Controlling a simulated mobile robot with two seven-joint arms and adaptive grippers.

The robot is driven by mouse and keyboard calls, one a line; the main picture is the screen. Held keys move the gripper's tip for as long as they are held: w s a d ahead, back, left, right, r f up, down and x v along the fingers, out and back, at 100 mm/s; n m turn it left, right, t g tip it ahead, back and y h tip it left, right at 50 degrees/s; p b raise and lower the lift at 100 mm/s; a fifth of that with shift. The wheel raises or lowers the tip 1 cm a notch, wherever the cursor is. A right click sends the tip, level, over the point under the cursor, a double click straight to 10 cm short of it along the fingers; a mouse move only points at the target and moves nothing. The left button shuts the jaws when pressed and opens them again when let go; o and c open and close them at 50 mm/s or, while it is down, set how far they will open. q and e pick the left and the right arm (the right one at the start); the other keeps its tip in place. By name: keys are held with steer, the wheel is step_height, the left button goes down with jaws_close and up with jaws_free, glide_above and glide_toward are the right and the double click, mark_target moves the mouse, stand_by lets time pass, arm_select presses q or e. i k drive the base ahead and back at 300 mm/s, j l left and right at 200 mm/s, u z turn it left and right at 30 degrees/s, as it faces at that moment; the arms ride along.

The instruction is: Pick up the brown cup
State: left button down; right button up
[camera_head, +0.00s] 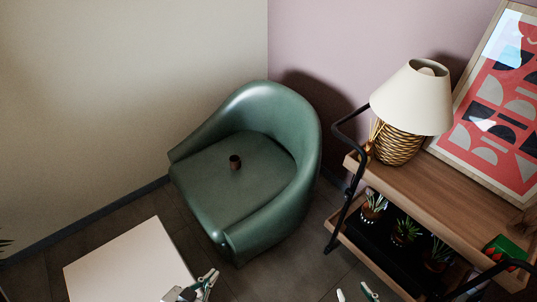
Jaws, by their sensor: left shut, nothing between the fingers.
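The brown cup (235,162) is small and dark and stands on the seat of the green armchair (205,185) in the middle of the head view. My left gripper (209,279) is at the bottom of the view, in front of the chair and well apart from the cup. Its fingers are together with nothing between them. My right gripper (355,294) just shows at the bottom edge, right of centre. Its two fingertips are apart with no object seen between them; the rest of it is cut off.
A pale flat surface (120,265) lies at lower left beside my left gripper. At right, a wooden shelf cart (450,195) with black rails holds a lamp (412,98), a framed print (500,110) and small potted plants (405,232). Walls stand behind the chair.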

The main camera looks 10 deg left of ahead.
mark_target(234, 160)
steer(key=u, duration=0.55)
steer(key=i+l, duration=0.15)
steer(key=l, duration=0.2)
steer(key=i+l+z, duration=0.15)
steer(key=l, duration=0.2)
steer(key=i+l, duration=0.15)
steer(key=l, duration=0.15)
steer(key=i+l+z, duration=0.1)
steer(key=l, duration=0.25)
steer(key=i, duration=0.05)
